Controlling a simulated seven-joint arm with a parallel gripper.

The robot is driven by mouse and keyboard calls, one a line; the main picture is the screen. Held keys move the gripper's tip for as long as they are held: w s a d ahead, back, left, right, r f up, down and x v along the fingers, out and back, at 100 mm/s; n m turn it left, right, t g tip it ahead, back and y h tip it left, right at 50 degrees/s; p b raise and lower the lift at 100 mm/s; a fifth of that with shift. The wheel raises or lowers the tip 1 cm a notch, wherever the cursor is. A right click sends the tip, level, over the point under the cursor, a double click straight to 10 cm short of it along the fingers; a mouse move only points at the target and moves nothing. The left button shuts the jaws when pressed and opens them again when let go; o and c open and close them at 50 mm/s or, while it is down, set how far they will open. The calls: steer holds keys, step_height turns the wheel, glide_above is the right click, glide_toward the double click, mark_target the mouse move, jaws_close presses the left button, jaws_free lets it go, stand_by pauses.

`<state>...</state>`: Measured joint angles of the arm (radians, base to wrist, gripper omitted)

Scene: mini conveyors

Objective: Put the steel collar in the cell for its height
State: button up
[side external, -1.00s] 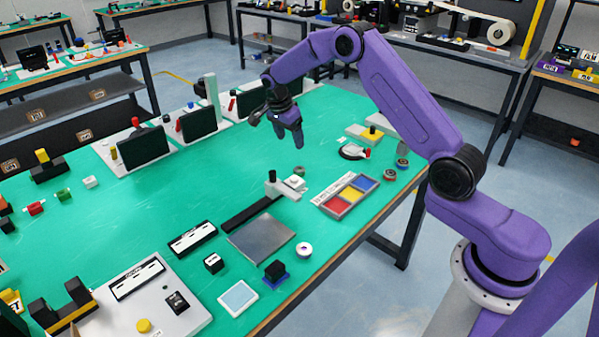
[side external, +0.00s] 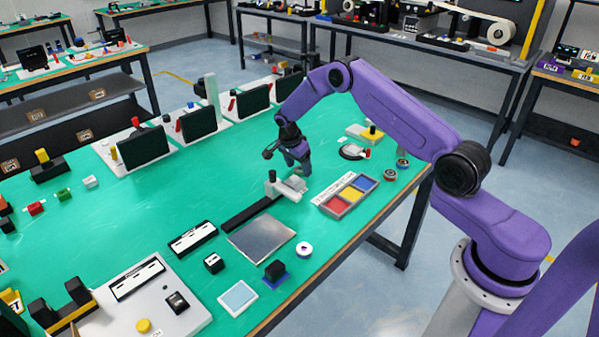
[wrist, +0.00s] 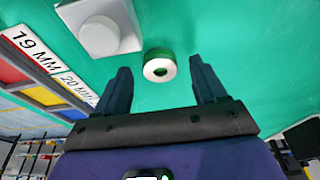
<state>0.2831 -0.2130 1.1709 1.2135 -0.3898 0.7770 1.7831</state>
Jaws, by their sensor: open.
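My gripper (side external: 301,171) is open and empty, low over the green table beside the white gauge block. I cannot make out the collar in the side view, where the gripper covers that spot. The sorting tray (side external: 327,208) has red (side external: 339,205), yellow (side external: 352,194) and blue (side external: 366,184) cells, all empty. Its label strip (wrist: 32,47) reads 19 MM and 20 MM in the wrist view.
A white block with a round knob (wrist: 100,36) is left of the collar; it belongs to the dark rail (side external: 250,211). A grey plate (side external: 262,239) and a white ring (side external: 304,249) lie nearer the front.

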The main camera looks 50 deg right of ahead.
steer(key=shift+d+f, duration=0.1)
steer(key=shift+f, duration=0.25)
steer(key=shift+c, duration=0.4)
steer(key=shift+r, duration=0.1)
steer(key=c, duration=1.2)
